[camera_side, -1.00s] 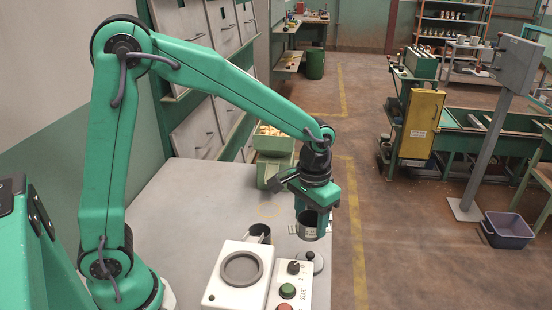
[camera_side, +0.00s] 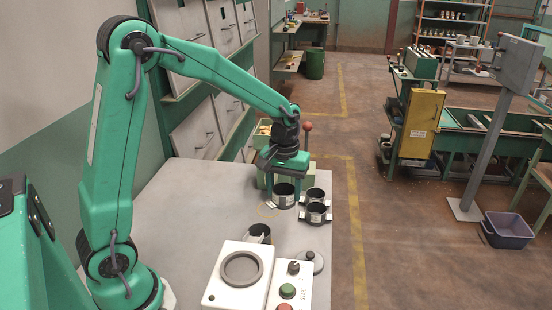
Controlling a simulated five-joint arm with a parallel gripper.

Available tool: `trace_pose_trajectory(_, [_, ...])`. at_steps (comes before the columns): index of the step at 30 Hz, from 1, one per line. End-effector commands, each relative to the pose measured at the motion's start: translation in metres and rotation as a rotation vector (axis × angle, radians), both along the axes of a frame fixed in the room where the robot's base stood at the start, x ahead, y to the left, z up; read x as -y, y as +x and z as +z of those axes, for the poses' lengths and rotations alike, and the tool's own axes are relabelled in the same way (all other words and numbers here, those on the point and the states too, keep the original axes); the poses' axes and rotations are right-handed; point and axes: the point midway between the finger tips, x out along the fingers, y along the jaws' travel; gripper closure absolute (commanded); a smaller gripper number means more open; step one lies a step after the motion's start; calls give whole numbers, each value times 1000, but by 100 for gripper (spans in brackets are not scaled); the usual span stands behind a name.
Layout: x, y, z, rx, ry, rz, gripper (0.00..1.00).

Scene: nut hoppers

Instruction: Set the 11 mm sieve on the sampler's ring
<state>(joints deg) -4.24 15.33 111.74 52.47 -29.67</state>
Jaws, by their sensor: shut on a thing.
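My gripper (camera_side: 285,181) points down near the far right part of the grey table and is shut on a dark round sieve (camera_side: 284,199) with pale tabs. I cannot read its size marking. Two similar dark sieves, one (camera_side: 316,195) behind and one (camera_side: 317,213) in front, sit just to the right of it. The sampler (camera_side: 222,290) is a white box at the near side of the table. Its grey ring (camera_side: 241,284) lies on top with nothing set on it. My gripper is well behind the ring and to its right.
A dark cup (camera_side: 257,232) stands just behind the sampler. A control box (camera_side: 290,291) with a knob and green and red buttons is beside it, with a round grey lidded piece (camera_side: 310,263) behind. A lever with a red knob (camera_side: 307,127) rises behind my gripper.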

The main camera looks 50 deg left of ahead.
Motion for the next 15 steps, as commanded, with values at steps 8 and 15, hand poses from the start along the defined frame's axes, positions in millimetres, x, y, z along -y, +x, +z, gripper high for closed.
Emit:
trace_pose_trajectory(8, [-38,8,-24,-1,0,3,70])
trace_pose_trajectory(15, [-76,18,-47,-2,1,3,70])
